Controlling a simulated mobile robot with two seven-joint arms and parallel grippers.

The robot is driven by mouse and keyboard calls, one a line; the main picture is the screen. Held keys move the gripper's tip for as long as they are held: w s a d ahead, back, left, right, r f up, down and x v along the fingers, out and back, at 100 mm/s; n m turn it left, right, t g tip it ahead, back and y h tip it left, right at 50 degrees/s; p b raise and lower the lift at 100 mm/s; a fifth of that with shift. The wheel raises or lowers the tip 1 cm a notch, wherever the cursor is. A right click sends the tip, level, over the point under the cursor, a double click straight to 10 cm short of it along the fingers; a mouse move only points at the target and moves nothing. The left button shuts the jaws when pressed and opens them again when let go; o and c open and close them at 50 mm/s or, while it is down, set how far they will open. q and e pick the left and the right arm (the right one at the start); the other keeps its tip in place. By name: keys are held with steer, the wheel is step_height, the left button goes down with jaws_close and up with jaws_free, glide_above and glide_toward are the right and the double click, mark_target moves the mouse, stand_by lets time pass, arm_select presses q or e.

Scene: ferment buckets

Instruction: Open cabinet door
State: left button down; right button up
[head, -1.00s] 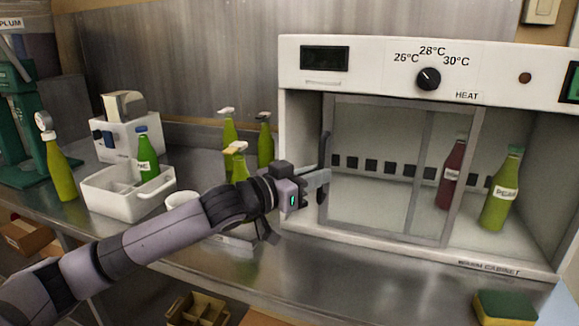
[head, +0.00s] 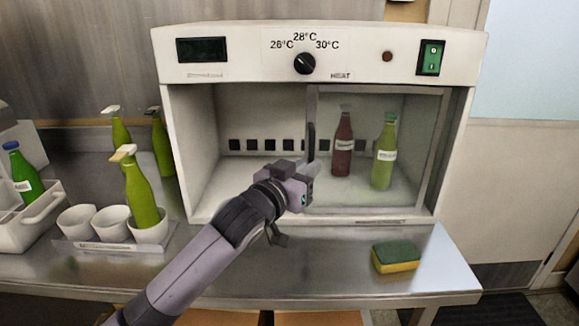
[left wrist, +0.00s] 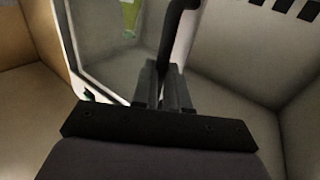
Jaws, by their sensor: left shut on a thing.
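The white warm cabinet (head: 235,70) stands on the steel counter in the head view. Its sliding glass door (head: 436,150) is over the right half of the front, and the left half is open to the empty interior. The dark upright door handle (head: 311,143) is on the door's left edge. My left gripper (head: 309,172) is shut on the handle's lower part. In the left wrist view the handle (left wrist: 180,35) runs down between the fingers (left wrist: 163,85). My right gripper is not in view.
Behind the glass stand a red bottle (head: 343,155) and a green bottle (head: 384,155). A sponge (head: 396,258) lies on the counter (head: 340,280) at front right. Left are white cups (head: 78,222), green bottles (head: 143,195) and a white caddy (head: 35,225).

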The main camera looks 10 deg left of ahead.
arm_select(q)
steer(key=shift+w+d+r, duration=0.1)
steer(key=shift+d, duration=0.1)
steer(key=c, duration=1.4)
jaws_free()
steer(key=shift+b+v, duration=0.35)
steer(key=shift+v, duration=3.25)
